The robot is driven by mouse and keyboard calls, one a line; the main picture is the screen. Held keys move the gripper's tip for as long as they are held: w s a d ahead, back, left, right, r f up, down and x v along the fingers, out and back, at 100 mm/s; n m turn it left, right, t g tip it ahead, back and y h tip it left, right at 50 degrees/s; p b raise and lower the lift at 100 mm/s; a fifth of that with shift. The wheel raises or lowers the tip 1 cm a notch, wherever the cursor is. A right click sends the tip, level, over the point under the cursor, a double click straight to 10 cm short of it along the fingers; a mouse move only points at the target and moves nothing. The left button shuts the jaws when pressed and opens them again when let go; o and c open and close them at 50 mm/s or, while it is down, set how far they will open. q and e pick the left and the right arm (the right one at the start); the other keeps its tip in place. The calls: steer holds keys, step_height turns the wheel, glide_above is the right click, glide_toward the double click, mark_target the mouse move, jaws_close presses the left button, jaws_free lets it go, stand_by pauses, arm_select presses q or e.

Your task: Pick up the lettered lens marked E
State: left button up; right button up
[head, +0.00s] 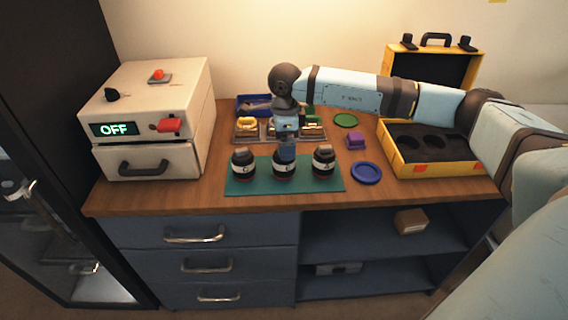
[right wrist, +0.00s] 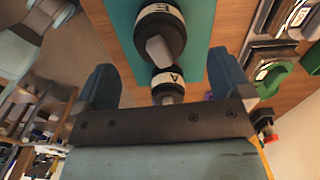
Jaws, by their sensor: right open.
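The lens marked E (head: 284,169) is a dark cylinder with a white lettered band. It stands in the middle of a row of three on the green mat (head: 235,187). The lens marked C (head: 243,165) stands to its left and the lens marked A (head: 323,161) to its right. My right gripper (head: 286,150) points down above lens E and hides part of its top. In the right wrist view the gripper (right wrist: 166,64) is open, with lens E (right wrist: 160,32) and its grey top tab beyond the fingertips. Lens A (right wrist: 168,85) also shows there. My left gripper is not in view.
A blue round dish (head: 366,173) and a purple block (head: 355,142) lie right of the mat. A tray of parts (head: 262,137) is behind it. A yellow case (head: 440,172) stands open at right, and a white box (head: 150,110) reading OFF at left.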

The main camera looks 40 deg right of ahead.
mark_target(284, 163)
steer(key=shift+d+f, duration=0.15)
steer(key=shift+f, duration=3.05)
steer(key=shift+r, duration=0.1)
steer(key=c, duration=1)
